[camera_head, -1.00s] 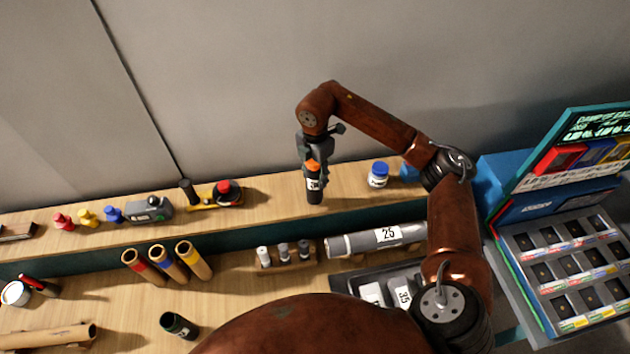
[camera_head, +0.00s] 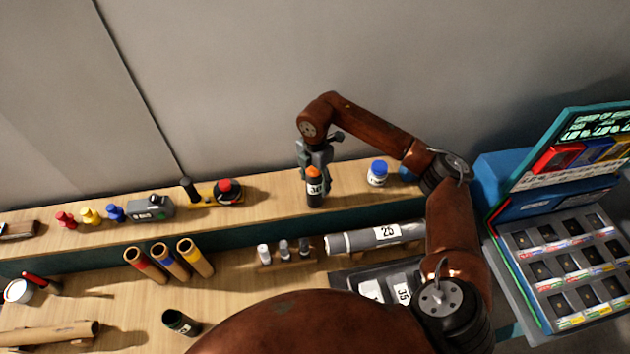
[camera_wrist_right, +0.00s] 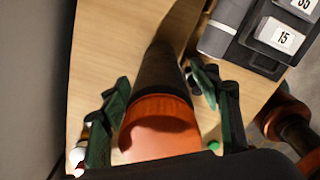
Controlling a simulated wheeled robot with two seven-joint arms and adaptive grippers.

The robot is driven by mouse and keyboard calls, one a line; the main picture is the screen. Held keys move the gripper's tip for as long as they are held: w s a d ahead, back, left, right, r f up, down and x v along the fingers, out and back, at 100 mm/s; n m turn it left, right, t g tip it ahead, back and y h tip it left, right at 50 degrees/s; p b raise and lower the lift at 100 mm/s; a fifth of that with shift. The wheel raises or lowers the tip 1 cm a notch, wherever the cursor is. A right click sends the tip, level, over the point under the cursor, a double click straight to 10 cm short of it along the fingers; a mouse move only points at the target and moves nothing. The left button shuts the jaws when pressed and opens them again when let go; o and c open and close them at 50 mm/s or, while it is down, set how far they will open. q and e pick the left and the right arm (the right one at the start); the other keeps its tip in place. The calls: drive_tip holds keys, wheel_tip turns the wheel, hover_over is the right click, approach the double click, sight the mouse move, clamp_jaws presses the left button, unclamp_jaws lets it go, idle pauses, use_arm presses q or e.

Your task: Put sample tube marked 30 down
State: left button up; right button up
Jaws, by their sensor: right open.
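The sample tube marked 30 (camera_head: 314,190) is dark with an orange cap and a white label; the label's digits are partly legible. It stands upright on the raised wooden shelf (camera_head: 270,193). My right gripper (camera_head: 315,172) is at the tube's upper part, with its fingers either side. In the right wrist view the orange cap (camera_wrist_right: 158,125) fills the middle, and the green-tipped fingers of the right gripper (camera_wrist_right: 160,100) are spread, with gaps beside the tube. My left gripper is not in view.
A blue-capped jar (camera_head: 377,174) stands right of the tube on the shelf. A red-knobbed yellow device (camera_head: 215,192) is to the left. The shelf's front edge is close.

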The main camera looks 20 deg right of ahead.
drive_tip(key=shift+r, duration=0.6)
wheel_tip(320, 180, up, 11)
drive_tip(key=shift+r+b, duration=0.1)
drive_tip(key=shift+b, duration=1.15)
